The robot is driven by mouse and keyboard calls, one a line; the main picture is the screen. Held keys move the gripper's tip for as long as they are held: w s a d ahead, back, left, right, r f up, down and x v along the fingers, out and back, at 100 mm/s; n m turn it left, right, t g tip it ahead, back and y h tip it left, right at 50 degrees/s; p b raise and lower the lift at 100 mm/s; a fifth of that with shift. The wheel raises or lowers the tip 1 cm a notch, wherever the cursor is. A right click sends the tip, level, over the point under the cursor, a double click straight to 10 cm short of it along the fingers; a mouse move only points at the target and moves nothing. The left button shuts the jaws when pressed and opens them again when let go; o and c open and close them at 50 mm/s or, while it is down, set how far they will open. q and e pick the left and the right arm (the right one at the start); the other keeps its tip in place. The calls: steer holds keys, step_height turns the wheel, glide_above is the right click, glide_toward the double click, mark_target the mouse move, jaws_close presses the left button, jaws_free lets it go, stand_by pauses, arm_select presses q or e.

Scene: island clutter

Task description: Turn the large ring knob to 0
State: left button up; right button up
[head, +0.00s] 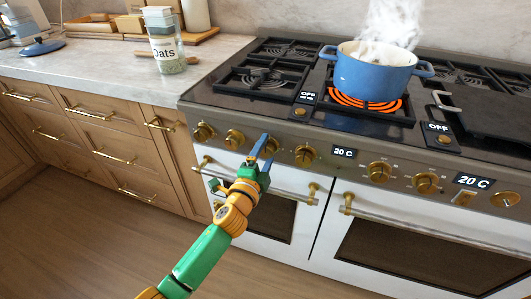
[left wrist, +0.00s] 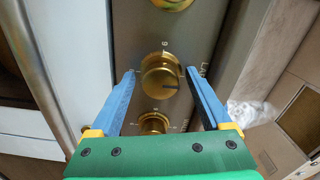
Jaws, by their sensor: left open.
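A round brass knob (left wrist: 160,78) on the stove's front panel sits between the fingers of my left gripper (left wrist: 161,72) in the left wrist view. A dark pointer line on the knob points to the right in that view. In the head view my left gripper (head: 263,146) reaches the front panel in the row of brass knobs. My right gripper is not in view.
A steaming blue pot (head: 372,78) stands on a glowing orange ring (head: 366,104). Other brass knobs (head: 305,155) flank the gripper closely. Oven door handles (head: 250,178) stick out below. A jar of oats (head: 163,45) stands on the left counter (head: 100,62).

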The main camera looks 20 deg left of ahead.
arm_select(q)
steer(key=shift+s, duration=0.15)
steer(key=s, duration=0.7)
steer(key=shift+w+a, duration=0.1)
steer(key=shift+a, duration=0.05)
